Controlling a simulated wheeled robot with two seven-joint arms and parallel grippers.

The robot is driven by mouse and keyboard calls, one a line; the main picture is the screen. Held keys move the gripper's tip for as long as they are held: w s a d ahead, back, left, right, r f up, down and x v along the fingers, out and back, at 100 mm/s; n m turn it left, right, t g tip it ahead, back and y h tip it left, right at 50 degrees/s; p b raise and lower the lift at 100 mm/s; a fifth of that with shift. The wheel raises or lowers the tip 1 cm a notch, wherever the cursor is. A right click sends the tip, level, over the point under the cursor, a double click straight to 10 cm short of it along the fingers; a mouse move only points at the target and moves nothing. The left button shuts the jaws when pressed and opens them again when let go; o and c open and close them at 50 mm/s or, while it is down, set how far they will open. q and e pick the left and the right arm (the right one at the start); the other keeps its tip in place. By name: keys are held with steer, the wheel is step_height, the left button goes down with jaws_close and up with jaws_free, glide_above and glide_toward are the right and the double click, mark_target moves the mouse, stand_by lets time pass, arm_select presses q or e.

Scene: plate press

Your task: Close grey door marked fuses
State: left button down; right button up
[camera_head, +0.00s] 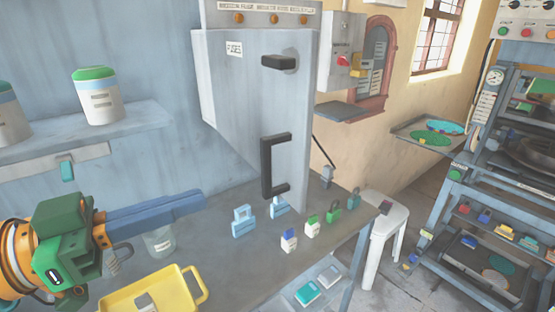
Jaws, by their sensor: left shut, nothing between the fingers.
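The grey door (235,95) marked fuses stands swung out from the grey cabinet (260,18) on the wall, its handle edge towards me. Its small white label is at the upper left. A black bar handle (267,165) is low near its right edge, and a black latch (279,62) is near the top. The door hides the cabinet's inside. My left gripper (198,203) has green and orange housing and blue fingers. It is shut and empty, below and left of the door, apart from it. My right gripper is not in view.
The workbench (240,265) below holds several padlocks (289,241), a clear jar (160,240) and a yellow tray (155,295). A white stool (382,225) and a press rack (500,200) stand at right.

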mark_target(301, 172)
arm_select(q)
steer(key=p+x, duration=0.2)
steer(key=x, duration=0.1)
steer(key=s+p+x, duration=0.1)
steer(key=p+x, duration=0.1)
steer(key=x, duration=0.2)
steer(key=d+r+p+x, duration=0.1)
steer(key=p+x, duration=0.2)
steer(key=x, duration=0.1)
steer(key=shift+s, duration=0.35)
steer(key=shift+d+f, duration=0.15)
steer(key=shift+d, duration=0.25)
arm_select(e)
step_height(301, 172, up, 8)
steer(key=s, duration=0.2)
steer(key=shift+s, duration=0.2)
arm_select(q)
steer(key=shift+w+f, duration=0.1)
steer(key=shift+w, duration=0.05)
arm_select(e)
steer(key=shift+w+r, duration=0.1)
